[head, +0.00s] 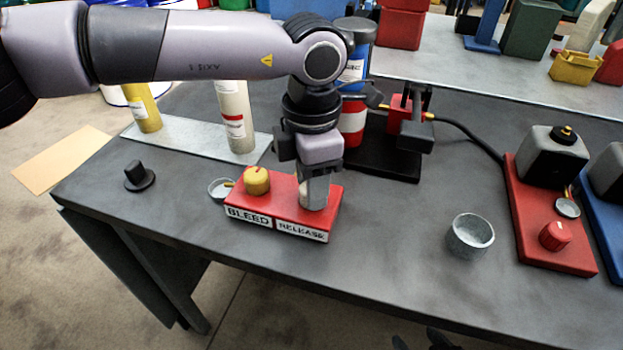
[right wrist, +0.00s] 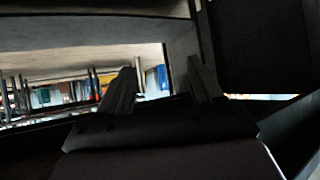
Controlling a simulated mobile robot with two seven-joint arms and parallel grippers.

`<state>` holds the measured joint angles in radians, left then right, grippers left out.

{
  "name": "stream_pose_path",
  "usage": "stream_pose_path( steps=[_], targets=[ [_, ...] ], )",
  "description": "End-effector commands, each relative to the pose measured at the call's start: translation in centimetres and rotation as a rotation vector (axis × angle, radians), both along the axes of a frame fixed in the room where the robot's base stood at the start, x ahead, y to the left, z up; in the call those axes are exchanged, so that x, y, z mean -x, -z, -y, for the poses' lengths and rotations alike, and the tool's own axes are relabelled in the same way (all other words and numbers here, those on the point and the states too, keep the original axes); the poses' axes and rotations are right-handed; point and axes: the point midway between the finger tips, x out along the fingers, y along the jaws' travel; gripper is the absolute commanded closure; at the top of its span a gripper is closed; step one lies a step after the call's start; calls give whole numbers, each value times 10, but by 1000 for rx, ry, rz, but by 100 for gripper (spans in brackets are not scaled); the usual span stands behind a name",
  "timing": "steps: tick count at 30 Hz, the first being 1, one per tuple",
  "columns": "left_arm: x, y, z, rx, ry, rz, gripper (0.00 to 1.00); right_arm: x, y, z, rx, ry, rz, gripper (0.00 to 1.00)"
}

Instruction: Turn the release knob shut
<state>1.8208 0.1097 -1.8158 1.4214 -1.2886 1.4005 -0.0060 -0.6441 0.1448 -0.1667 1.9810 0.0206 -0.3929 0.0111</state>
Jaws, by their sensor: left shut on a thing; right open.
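A red block (head: 283,209) with white labels reading BLEED and RELEASE sits near the front edge of the grey table. A yellow knob (head: 257,181) stands on its BLEED side. My left gripper (head: 315,195) points down over the RELEASE side and is shut on the release knob, which is mostly hidden between the fingers; its turn angle cannot be told. My right gripper (right wrist: 160,90) shows in the right wrist view, open with nothing between its fingers, below a table-like structure.
A black cap (head: 138,176) lies at left. Bottles (head: 236,118) stand behind on a tray. A red unit (head: 550,235) with a red knob stands at right. The table between block and bowl is clear.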

Motion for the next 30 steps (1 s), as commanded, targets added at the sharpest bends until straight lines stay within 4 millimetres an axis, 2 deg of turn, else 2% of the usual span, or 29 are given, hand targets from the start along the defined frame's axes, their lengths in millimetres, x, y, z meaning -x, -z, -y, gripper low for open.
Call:
stream_pose_path(
  steps=[8, 17, 30],
  targets=[
    [0, 3, 0, 2, -160, 2, 89, 0, 14, -2, -9, 0, -8, 35],
    [0, 3, 0, 2, -438, 2, 89, -1, 28, -10, -28, -7, -16, 35],
    [0, 2, 0, 2, -856, 2, 89, -6, 50, -9, -25, -14, -5, 35]
  ],
)
